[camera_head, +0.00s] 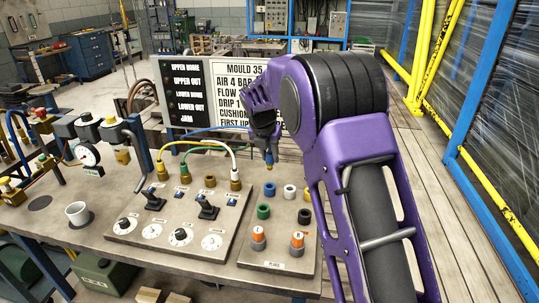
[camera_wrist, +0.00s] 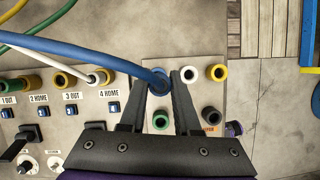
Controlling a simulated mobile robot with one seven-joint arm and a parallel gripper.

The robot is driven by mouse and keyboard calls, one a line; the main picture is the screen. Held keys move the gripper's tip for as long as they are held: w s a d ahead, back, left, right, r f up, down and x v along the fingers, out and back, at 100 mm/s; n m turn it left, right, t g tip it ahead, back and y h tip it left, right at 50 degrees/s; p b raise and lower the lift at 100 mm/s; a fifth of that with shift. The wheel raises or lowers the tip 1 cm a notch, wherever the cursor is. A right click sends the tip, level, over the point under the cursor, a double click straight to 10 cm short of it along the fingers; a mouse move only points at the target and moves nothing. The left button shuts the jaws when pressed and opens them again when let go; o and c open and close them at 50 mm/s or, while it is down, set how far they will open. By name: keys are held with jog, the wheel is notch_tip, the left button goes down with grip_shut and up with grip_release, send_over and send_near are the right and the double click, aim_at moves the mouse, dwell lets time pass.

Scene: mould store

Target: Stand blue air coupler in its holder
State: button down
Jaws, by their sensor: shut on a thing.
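The blue air coupler (camera_head: 269,156), with a yellowish tip pointing down, hangs from my gripper (camera_head: 267,142). It is roughly upright, with the blue hose (camera_head: 205,129) running off to the left. In the wrist view the blue coupler (camera_wrist: 158,84) sits between the two fingers of my gripper (camera_wrist: 160,80), and the blue hose (camera_wrist: 80,53) leaves to the upper left. In the head view the blue ring holder (camera_head: 269,189) stands on the holder plate below the coupler, with a visible gap between. In the wrist view the coupler and fingers hide this holder.
White (camera_head: 289,190), yellow (camera_head: 309,194), green (camera_head: 263,211) and black (camera_head: 304,216) ring holders share the plate, near two orange-marked pieces (camera_head: 297,241). The control panel (camera_head: 130,228), with joysticks and hosed ports, is to the left.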

aim_at(269, 166)
jog(key=shift+f+b, duration=2.1)
jog(key=shift+f, duration=0.75)
jog(key=shift+f+p, duration=0.1)
jog(key=shift+p, duration=0.5)
jog(key=shift+f, duration=1.05)
jog(key=shift+c, duration=0.7)
grip_release()
